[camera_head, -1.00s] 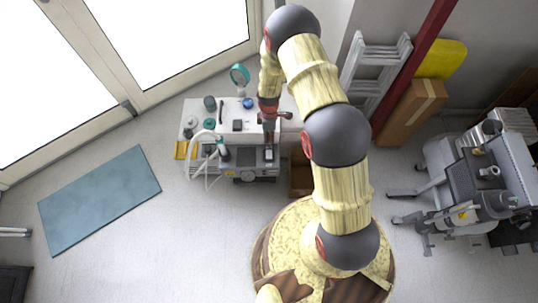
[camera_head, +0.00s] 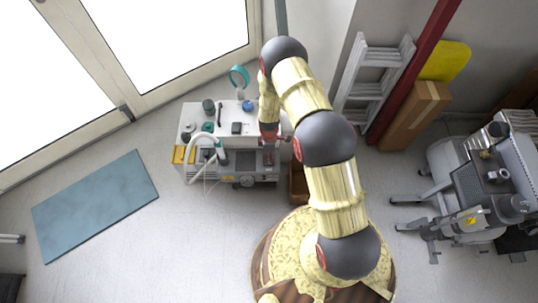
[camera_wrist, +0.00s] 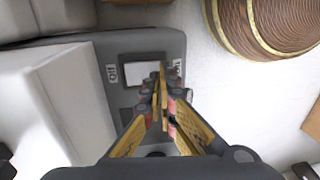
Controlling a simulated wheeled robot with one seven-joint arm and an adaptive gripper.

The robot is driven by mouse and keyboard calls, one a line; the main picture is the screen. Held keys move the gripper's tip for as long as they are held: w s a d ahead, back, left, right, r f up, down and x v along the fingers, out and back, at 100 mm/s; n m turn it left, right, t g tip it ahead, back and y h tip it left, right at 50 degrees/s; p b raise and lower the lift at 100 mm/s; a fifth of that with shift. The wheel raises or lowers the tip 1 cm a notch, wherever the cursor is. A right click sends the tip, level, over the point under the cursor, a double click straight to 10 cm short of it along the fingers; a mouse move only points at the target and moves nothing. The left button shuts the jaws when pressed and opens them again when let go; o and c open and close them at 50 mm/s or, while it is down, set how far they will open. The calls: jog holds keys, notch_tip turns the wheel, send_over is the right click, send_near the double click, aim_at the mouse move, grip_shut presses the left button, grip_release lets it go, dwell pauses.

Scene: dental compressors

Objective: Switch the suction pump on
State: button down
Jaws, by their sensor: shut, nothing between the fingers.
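The suction pump (camera_head: 232,178) is a grey unit with a round gauge and a white hose, standing at the front of the white cabinet in the head view. In the wrist view its dark grey top (camera_wrist: 90,48) carries a pale rocker switch (camera_wrist: 143,73) in a dark frame, with small white labels on both sides. My gripper (camera_wrist: 162,72) is shut and empty. Its fingertips overlap the right part of the switch in the wrist view; I cannot tell whether they touch it. In the head view my gripper (camera_head: 269,142) is over the pump's right end, its tips hard to make out.
A brown carton (camera_head: 298,185) stands right of the pump. A blue mat (camera_head: 95,205) lies on the floor at left. Grey machinery (camera_head: 480,185) stands at right.

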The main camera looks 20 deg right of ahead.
jog(key=shift+f, duration=0.3)
